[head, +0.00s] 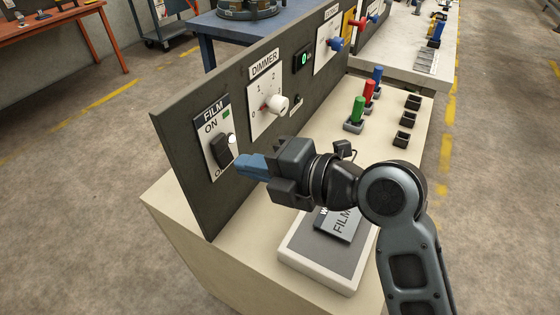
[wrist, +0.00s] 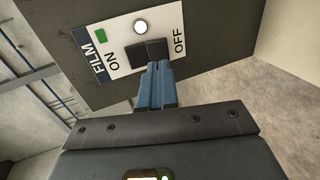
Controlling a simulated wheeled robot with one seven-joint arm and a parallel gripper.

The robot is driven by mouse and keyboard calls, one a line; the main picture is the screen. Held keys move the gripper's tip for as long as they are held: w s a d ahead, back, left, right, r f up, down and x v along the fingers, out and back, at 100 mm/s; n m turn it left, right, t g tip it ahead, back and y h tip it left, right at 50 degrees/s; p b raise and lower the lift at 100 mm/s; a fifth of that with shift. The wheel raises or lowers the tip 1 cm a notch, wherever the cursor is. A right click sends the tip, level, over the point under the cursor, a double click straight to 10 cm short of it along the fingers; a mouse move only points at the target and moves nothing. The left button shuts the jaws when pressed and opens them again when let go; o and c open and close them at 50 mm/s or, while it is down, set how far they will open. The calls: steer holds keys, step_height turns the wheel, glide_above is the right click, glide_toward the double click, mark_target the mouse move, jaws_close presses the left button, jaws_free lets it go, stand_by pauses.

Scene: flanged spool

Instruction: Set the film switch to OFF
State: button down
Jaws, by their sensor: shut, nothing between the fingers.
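The FILM switch is a black rocker (head: 220,149) on a white plate (head: 206,140) at the near left end of the dark upright panel. ON is printed above the rocker and OFF below, partly hidden in the head view. The wrist view shows the rocker (wrist: 137,54) between ON at left and OFF at right. Which half is pressed in is hard to tell. My gripper (head: 240,164) is shut and empty, its blue fingers pointing at the lower, OFF side of the rocker. In the wrist view its fingertips (wrist: 156,68) overlap the rocker's edge; contact is unclear.
A white round lamp (head: 232,138) and a green square (head: 226,113) are on the switch plate. A DIMMER knob (head: 277,104) sticks out to the right. Coloured pegs (head: 358,108) stand farther back.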

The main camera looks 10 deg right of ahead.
mark_target(225, 161)
steer(key=shift+x, duration=1.5)
steer(key=shift+f, duration=0.1)
steer(key=shift+w+a+f+b, duration=0.15)
steer(key=shift+f+b, duration=0.15)
steer(key=shift+b, duration=0.75)
steer(key=shift+r, duration=0.35)
steer(key=shift+f, duration=0.1)
